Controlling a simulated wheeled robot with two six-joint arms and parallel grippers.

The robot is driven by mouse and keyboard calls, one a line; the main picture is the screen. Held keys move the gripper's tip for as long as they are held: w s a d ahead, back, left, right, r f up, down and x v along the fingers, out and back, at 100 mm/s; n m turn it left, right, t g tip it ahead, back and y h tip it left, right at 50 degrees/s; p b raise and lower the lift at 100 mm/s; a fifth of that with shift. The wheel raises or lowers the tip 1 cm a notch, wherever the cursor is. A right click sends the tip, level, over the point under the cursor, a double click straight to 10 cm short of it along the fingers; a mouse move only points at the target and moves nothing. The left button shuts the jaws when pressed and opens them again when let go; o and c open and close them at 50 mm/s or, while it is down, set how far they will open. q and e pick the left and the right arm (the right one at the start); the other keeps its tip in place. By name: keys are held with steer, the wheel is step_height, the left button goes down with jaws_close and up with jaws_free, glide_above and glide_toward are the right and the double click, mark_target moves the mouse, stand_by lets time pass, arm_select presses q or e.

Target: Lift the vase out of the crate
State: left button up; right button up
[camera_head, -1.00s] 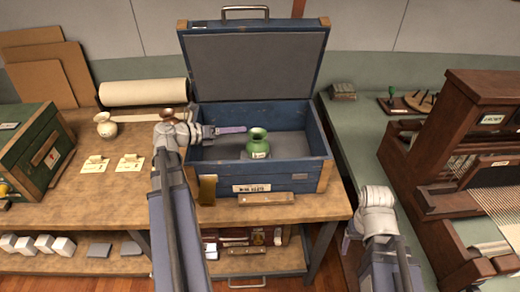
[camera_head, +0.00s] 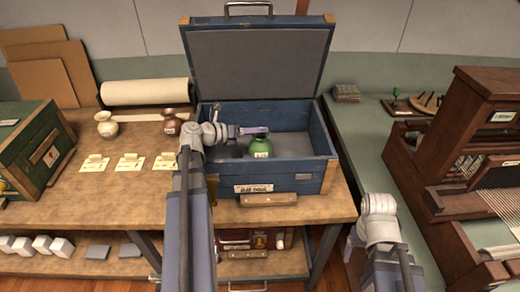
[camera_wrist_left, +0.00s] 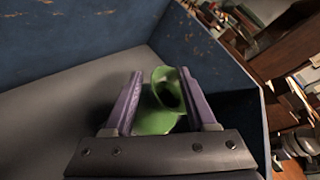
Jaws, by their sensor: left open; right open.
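The green vase (camera_head: 260,150) stands in the open blue crate (camera_head: 285,186), on its grey floor. My left gripper (camera_head: 268,130) is open over the crate, its purple fingers at the height of the vase's neck and mouth. In the left wrist view the vase (camera_wrist_left: 160,118) shows between the two open fingers (camera_wrist_left: 160,75), its mouth facing the camera. I cannot tell whether a finger touches it. My right gripper (camera_head: 349,243) is open and empty, low to the right of the crate.
The crate's grey-lined lid (camera_head: 258,62) stands up behind it. A cream vase (camera_head: 107,125) and a brown vase (camera_head: 176,120) stand on the table to the left, with small cards before them. A wooden loom (camera_head: 455,150) stands to the right.

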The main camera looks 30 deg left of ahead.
arm_select(q)
jaws_close()
stand_by(1.3)
